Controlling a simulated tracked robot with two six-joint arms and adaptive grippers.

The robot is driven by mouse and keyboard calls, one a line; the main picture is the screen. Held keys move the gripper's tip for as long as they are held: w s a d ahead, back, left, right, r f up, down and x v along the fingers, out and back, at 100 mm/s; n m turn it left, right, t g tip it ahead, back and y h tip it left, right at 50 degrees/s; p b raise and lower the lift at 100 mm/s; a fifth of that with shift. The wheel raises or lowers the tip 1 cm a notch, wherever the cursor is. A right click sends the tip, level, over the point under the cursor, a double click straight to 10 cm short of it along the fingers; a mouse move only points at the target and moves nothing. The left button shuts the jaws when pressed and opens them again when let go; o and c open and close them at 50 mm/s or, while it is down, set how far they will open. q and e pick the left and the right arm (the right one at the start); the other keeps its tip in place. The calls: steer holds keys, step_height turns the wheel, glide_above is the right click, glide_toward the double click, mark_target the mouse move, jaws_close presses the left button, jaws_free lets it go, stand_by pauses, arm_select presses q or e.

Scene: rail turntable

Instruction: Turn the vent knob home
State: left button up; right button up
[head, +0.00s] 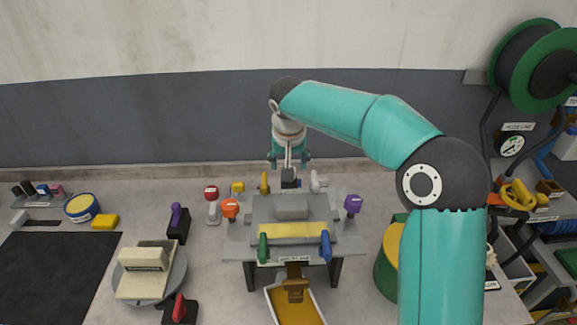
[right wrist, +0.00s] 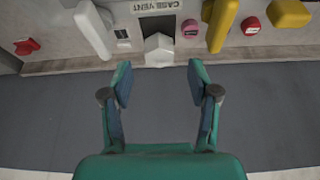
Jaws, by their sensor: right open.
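In the right wrist view, a pale grey, angular knob (right wrist: 158,50) sits on a dark square, beside a label that reads CASE VENT upside down. My right gripper (right wrist: 160,82) is open and empty. Its two fingertips are apart, one on each side of the knob's line, and the knob appears just beyond them. In the head view my right gripper (head: 289,162) points down over the back of the grey case (head: 291,208), above a small dark block (head: 289,180). The knob itself is not clear in the head view. My left gripper is not in view.
A white lever (right wrist: 92,30) and a yellow lever (right wrist: 220,24) flank the knob closely. A turntable (head: 170,278) stands left of the case; a green drum (head: 387,268) stands right.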

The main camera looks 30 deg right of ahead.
steer(key=shift+x, duration=1.85)
jaws_close()
